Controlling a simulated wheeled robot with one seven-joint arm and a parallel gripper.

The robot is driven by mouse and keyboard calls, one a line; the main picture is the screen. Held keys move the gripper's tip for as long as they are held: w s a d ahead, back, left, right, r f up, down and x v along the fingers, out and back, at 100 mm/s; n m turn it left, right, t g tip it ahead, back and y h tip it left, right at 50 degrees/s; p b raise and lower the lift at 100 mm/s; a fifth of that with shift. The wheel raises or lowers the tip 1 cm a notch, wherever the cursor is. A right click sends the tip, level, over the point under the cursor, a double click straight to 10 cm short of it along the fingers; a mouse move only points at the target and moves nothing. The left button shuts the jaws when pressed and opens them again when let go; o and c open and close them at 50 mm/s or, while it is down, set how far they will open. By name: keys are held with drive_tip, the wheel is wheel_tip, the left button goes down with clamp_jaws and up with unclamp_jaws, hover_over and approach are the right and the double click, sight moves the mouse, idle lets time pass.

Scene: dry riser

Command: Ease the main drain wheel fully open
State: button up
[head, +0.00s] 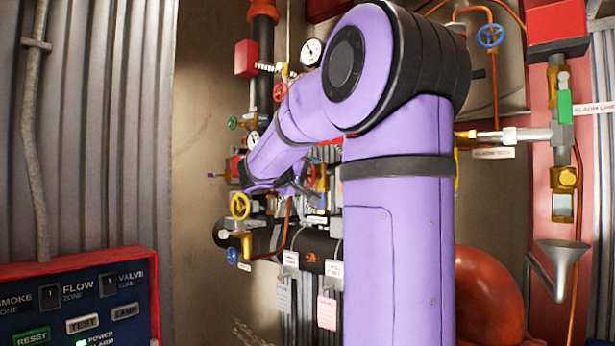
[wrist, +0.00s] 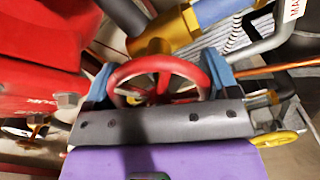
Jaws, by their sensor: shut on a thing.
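A red handwheel (wrist: 150,64) sits in the middle of the wrist view, in front of a brass valve body (wrist: 165,35). My gripper (wrist: 158,76) has one blue finger on each side of the wheel and is shut on its rim. The grey palm hides the wheel's near edge. In the head view my purple arm reaches left to the pipework and hides most of the gripper and the held wheel. A white tag at the top right of the wrist view shows only "MA", so I cannot confirm that this wheel is the main drain.
A large red body (wrist: 45,45) is close on the left in the wrist view. A yellow wheel (head: 240,206), a blue wheel (head: 232,255) and a red wheel (head: 280,91) crowd the pipes. A control panel (head: 80,305) stands at lower left, a funnel (head: 562,255) at right.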

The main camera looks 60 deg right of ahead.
drive_tip(key=shift+f+n, duration=0.15)
drive_tip(key=shift+n, duration=2.15)
drive_tip(key=o, duration=0.8)
drive_tip(key=shift+a, duration=0.2)
drive_tip(key=a, duration=1)
drive_tip(key=shift+w+a, duration=0.25)
drive_tip(key=shift+w, duration=0.1)
